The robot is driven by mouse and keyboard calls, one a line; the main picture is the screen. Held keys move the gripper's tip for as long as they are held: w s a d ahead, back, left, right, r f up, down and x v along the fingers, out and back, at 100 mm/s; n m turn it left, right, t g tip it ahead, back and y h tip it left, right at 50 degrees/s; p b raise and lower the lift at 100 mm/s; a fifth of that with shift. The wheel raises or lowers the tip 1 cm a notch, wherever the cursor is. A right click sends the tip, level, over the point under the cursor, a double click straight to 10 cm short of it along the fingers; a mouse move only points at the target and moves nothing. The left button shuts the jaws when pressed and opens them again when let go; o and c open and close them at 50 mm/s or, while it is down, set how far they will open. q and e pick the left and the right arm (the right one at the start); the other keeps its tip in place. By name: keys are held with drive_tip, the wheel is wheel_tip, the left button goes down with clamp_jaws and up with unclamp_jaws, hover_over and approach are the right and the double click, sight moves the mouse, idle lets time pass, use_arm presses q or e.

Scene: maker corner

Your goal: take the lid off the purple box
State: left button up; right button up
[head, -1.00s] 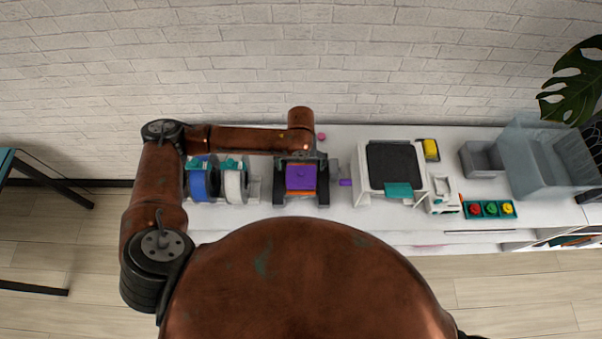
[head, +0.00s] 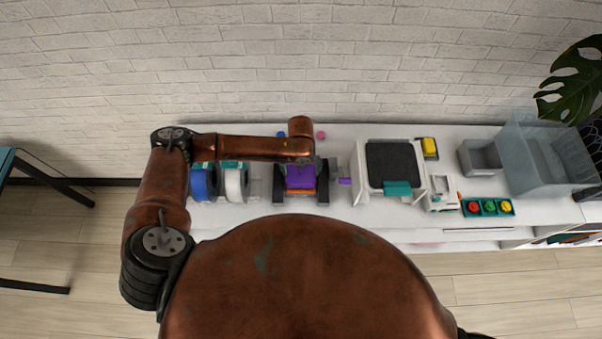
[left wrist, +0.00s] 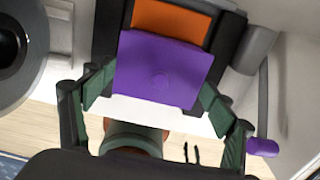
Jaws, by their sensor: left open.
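The purple box's lid (left wrist: 165,65) fills the upper middle of the left wrist view, a flat purple plate with a small round knob. An orange surface (left wrist: 172,18) shows beyond it, with dark parts at both sides. In the head view the purple lid (head: 300,180) is partly covered by my arm, with an orange strip below it. My left gripper (left wrist: 156,95) is open, with its dark green finger pads at the left and right of the lid. I cannot tell whether the pads touch it. My right gripper is not in view.
A blue spool (head: 203,183) and a white spool (head: 235,184) stand left of the box. A small purple piece (head: 345,181) lies at its right, then a white machine with a black top (head: 392,163). A clear bin (head: 535,165) stands farther right.

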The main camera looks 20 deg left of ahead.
use_arm(q)
drive_tip(key=shift+s+f, duration=0.1)
drive_tip(key=shift+s, duration=0.05)
drive_tip(key=c, duration=2)
